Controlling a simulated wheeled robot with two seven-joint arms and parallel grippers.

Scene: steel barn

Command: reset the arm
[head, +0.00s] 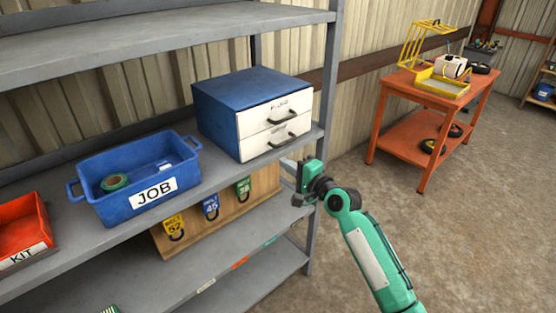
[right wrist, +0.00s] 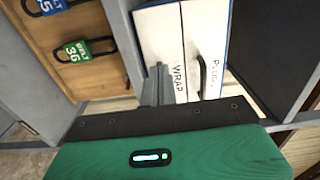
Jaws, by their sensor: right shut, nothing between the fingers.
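My right arm comes in from the lower right of the head view. My right gripper (head: 288,164) is at the front edge of the grey shelf, just below and right of the drawer box. It is shut and empty. In the right wrist view its closed grey fingers (right wrist: 158,86) point at the drawer box and overlap its white fronts in the picture; I cannot tell whether they touch. The drawer box (head: 238,102) is blue with two white drawers, both shut, each with a dark handle. It also shows in the right wrist view (right wrist: 183,40). My left gripper is not in view.
A blue JOB bin (head: 115,207) holds a green tape roll (head: 114,182). A red KIT bin (head: 20,235) stands left of it. A wooden board (head: 265,188) with numbered padlocks is below the shelf. An orange cart (head: 402,150) stands back right. The floor between is clear.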

